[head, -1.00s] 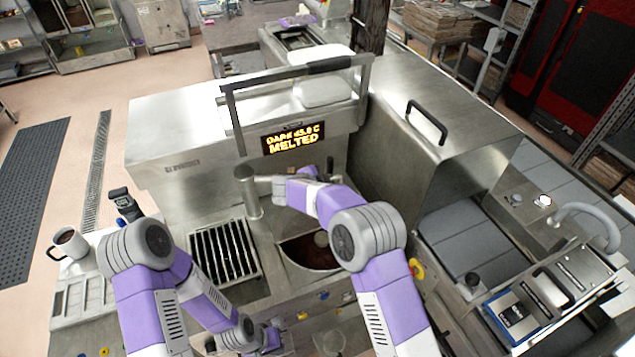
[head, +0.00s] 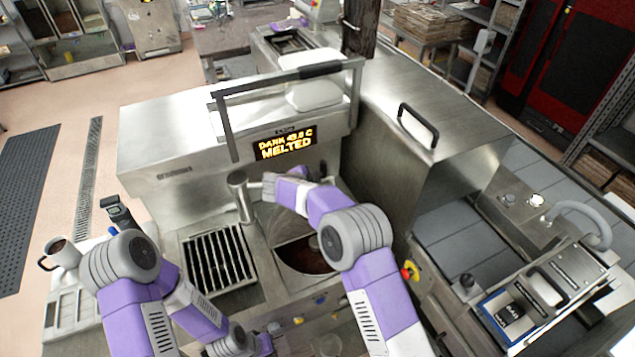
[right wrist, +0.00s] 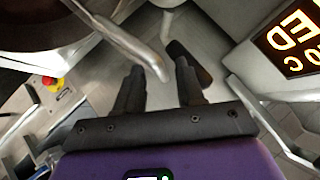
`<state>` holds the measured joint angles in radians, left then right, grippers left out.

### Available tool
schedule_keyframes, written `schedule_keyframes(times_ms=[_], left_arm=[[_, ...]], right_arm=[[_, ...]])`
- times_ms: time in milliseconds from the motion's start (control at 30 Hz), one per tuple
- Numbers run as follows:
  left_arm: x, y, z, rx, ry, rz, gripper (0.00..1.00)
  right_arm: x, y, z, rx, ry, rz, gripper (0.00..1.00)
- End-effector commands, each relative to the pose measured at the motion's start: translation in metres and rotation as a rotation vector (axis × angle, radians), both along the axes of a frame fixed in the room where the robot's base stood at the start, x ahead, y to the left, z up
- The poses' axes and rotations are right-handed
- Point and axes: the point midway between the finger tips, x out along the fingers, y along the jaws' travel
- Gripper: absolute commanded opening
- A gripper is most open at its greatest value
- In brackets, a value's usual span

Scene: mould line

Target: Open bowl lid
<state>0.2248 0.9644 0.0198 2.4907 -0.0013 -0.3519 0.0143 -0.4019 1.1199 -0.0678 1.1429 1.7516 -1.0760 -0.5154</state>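The round bowl (head: 303,262) is sunk in the steel machine, and dark brown chocolate shows in its front part. A grey metal surface over its back part (head: 268,222) looks like the lid, but my right arm hides much of it. My right gripper (right wrist: 158,66) is over the back of the bowl, beside the steel post. In the right wrist view its two dark fingers are apart, and a bent metal bar (right wrist: 135,48) ends close to the gap between them. I cannot tell whether they touch it. My left arm is low at the front; its gripper fingers are not clear.
A lit display (head: 284,146) reads "MELTED" behind the bowl, under a raised bar frame (head: 222,130). A slotted grate (head: 218,258) lies left of the bowl. A tall steel housing (head: 440,145) stands close on the right. A mug (head: 62,254) stands at far left.

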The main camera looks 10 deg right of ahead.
Motion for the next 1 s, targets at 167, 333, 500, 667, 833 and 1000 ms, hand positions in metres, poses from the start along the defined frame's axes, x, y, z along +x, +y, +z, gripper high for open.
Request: schedule_keyframes(times_ms=[167,333,500,667,833,1000], left_arm=[[0.0,0.0,0.0,0.0,0.0,0.0,0.0],[0.0,0.0,-0.003,0.0,0.0,0.0,0.0],[0.0,0.0,-0.008,0.0,0.0,0.0,0.0],[0.0,0.0,-0.011,0.0,0.0,0.0,0.0],[0.0,0.0,-0.012,0.0,0.0,0.0,0.0],[0.0,0.0,-0.012,0.0,0.0,0.0,0.0]], right_arm=[[0.0,0.001,0.001,0.001,-0.002,0.001,0.38],[-0.007,0.009,0.009,0.003,-0.004,0.003,0.38],[-0.024,0.026,0.027,0.003,-0.004,0.003,0.38],[-0.037,0.038,0.04,0.002,-0.002,0.002,0.38],[-0.043,0.042,0.046,0.002,-0.002,0.0,0.38],[-0.043,0.043,0.046,0.0,-0.001,0.0,0.38]])
